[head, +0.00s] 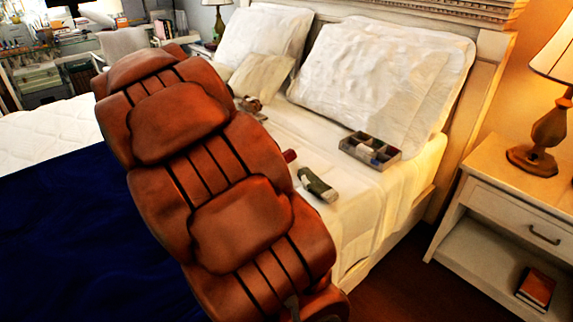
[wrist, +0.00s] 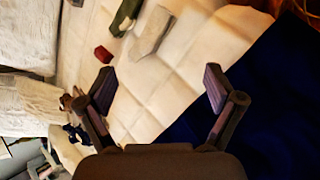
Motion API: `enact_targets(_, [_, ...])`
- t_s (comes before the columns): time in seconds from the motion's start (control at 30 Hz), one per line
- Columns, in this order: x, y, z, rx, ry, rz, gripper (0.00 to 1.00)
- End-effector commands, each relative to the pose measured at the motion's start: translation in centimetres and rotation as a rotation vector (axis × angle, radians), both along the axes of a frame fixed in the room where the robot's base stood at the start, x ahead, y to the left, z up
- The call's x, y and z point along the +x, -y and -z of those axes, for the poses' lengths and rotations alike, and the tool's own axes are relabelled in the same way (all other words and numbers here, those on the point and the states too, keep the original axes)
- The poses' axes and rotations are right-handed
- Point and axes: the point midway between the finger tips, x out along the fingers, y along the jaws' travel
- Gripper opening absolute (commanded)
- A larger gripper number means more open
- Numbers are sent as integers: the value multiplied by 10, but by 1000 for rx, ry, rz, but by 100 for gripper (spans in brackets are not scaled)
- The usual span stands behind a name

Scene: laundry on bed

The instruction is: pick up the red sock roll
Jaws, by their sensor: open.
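The red sock roll (wrist: 103,54) lies on the white bedding in the wrist view, beyond the left fingertip and apart from it. In the head view only a bit of the red sock roll (head: 290,156) shows at the edge of my arm, which hides the rest. My gripper (wrist: 159,90) is open with nothing between its fingers, and bare bedding shows beyond the gap. I cannot make out the gripper in the head view, where my large brown arm covers the middle of the bed.
A green roll (head: 318,185) lies near the red one. A pale flat item (wrist: 152,30) lies beside it in the wrist view. A compartment tray (head: 370,148) sits by the pillows (head: 365,75). A dark blue blanket (head: 80,240) covers the left. A nightstand (head: 510,190) stands right.

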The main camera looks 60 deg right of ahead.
Motion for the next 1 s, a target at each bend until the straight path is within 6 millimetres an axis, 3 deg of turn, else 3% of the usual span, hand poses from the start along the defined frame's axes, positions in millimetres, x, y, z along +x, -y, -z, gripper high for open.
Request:
enact_targets(0.03, [9, 20, 14, -28, -32, -20, 92])
enact_targets(0.2, [39, 81, 33, -122, -135, -114, 92])
enact_targets(0.47, [81, 168, 73, -234, -315, -271, 92])
enact_targets(0.6, [104, 210, 103, -278, -413, -365, 92])
enact_targets(0.8, [132, 264, 153, -324, -549, -495, 92])
enact_targets(1.0, [151, 297, 192, -350, -642, -596, 92])
